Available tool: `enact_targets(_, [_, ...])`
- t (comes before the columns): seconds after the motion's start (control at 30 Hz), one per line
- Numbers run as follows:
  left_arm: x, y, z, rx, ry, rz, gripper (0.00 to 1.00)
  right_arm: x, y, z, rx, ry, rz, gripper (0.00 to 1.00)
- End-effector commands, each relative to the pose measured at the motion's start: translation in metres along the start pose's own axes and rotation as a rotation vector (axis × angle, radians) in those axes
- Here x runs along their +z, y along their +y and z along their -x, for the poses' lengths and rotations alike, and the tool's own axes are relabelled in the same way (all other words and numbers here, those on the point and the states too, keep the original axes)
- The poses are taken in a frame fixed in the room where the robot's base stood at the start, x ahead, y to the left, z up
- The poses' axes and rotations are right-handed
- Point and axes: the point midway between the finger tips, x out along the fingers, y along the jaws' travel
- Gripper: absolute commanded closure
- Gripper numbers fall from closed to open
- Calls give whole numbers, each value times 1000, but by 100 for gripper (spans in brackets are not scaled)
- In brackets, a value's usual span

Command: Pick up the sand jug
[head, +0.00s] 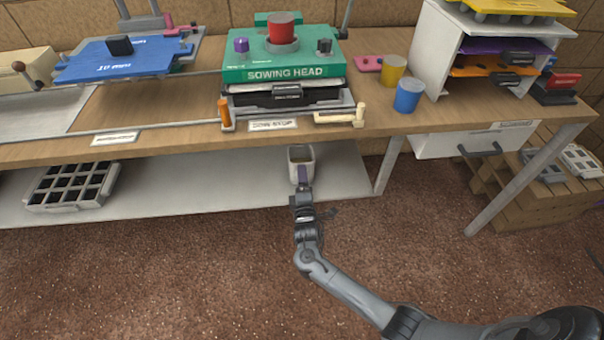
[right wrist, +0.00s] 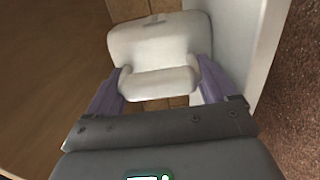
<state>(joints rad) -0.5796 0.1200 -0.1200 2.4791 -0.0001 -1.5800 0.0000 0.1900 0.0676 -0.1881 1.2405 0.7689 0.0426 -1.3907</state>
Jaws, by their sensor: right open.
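The sand jug (head: 301,155) is a small white, open-topped container with a dark inside. It stands upright on the lower shelf under the bench. My right gripper (head: 302,178) is at its front side, reaching in from below in the head view. In the right wrist view the pale jug body (right wrist: 158,42) fills the upper middle, with its bar-like handle (right wrist: 158,84) nearer to me. The purple fingers of my right gripper (right wrist: 160,78) stand open on either side of the handle. Whether they touch it I cannot tell. My left gripper is not in view.
The bench top (head: 160,108) overhangs the lower shelf (head: 220,188). A cell tray (head: 72,186) lies on the shelf at left. The green sowing head (head: 283,55), a yellow cup (head: 393,70) and a blue cup (head: 408,95) are above. A bench leg (head: 388,165) stands right of the jug.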

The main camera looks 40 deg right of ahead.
Motion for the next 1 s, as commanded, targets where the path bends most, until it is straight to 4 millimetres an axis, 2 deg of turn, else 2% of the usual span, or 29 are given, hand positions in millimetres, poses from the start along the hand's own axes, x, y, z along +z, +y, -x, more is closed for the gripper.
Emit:
enact_targets(0.23, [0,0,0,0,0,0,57,0,0,-1,-1,1,0,16])
enact_targets(0.4, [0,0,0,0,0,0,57,0,0,-1,-1,1,0,42])
enact_targets(0.5, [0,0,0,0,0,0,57,0,1,-1,0,1,-1,54])
enact_targets(0.77, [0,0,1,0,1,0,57,0,2,-1,0,1,-1,54])
enact_targets(1.0, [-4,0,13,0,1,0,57,0,17,-1,0,1,-1,54])
